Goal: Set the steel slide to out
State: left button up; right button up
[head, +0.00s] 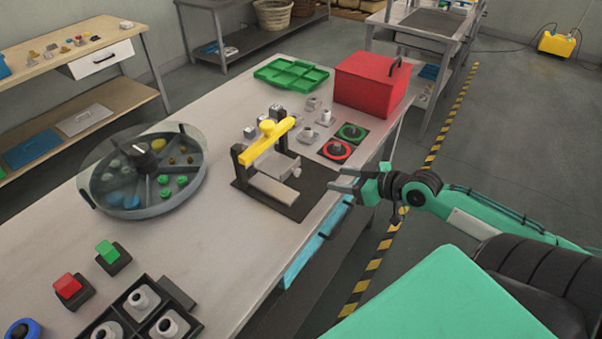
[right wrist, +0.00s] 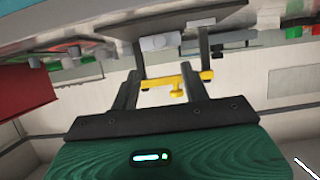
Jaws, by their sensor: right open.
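The fixture has a black base (head: 303,204), a yellow bar (head: 266,143) across its top and a pale steel slide (head: 272,188) lying low under the bar. A small grey knob (head: 296,172) shows at the slide's right end. My right gripper (head: 341,178) is open and empty, at the table's right edge, a short way right of the fixture and apart from it. In the right wrist view its two dark fingers (right wrist: 161,70) point toward the fixture, with the yellow bar (right wrist: 155,82) seen between and beyond them. My left gripper is not in view.
A red box (head: 370,85), a green tray (head: 291,75) and red and green round buttons (head: 337,150) stand behind the fixture. A round tank (head: 143,172) with a clear lid is to its left.

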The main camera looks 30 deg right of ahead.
aim_at(300, 173)
jog(key=shift+p+x, duration=1.1)
jog(key=shift+x, duration=5.3)
jog(key=shift+s, duration=0.1)
grip_shut()
